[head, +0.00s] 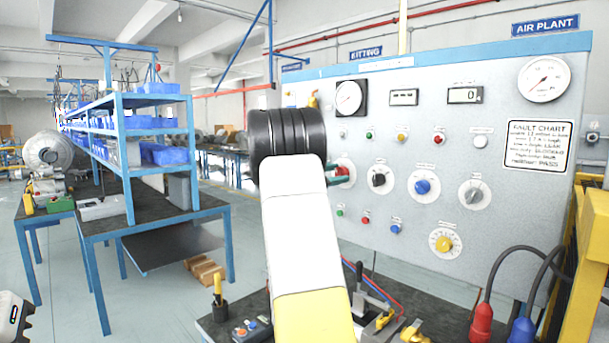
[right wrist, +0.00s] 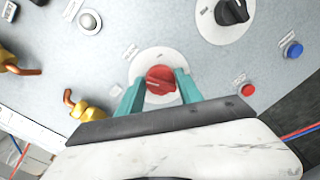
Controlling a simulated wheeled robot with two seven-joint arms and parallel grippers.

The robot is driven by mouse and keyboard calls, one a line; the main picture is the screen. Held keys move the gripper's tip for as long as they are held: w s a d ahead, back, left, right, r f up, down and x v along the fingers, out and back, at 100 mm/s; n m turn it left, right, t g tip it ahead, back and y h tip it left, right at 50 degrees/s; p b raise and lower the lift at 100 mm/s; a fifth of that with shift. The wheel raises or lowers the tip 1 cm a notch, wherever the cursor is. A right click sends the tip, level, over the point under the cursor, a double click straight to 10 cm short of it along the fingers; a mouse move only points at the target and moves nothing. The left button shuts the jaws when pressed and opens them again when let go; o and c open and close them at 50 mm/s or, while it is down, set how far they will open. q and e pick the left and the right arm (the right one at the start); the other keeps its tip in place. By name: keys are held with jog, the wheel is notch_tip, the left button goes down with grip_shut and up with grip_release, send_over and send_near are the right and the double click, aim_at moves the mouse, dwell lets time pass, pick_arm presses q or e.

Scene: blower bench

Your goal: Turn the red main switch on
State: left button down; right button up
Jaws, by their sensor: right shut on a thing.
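The red main switch (right wrist: 160,79) is a round red knob with a raised grip bar on a white disc. In the right wrist view my right gripper (right wrist: 159,88) has its teal fingers on both sides of the knob, shut on it. In the head view the red switch (head: 344,168) shows only partly behind my right arm and the teal fingertips. Whether it points to on or off I cannot tell. My left gripper's fingers are not in view; only a white and black piece shows at the lower left edge.
A yellow post (head: 587,255) stands at right. Tools and a button box (head: 251,329) lie on the bench below.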

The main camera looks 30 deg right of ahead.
jog(key=m, duration=0.3)
jog(key=shift+m, duration=0.3)
jog(key=m, duration=0.3)
jog(key=shift+s, duration=0.15)
jog(key=m+t, duration=0.1)
jog(key=m, duration=0.5)
jog(key=shift+f+y, duration=0.15)
jog(key=shift+y, duration=0.25)
jog(key=shift+m, duration=0.3)
jog(key=o, duration=1.3)
jog(key=shift+o, duration=0.2)
jog(key=v, duration=0.7)
jog(key=shift+s+a, duration=0.25)
jog(key=shift+a, duration=0.1)
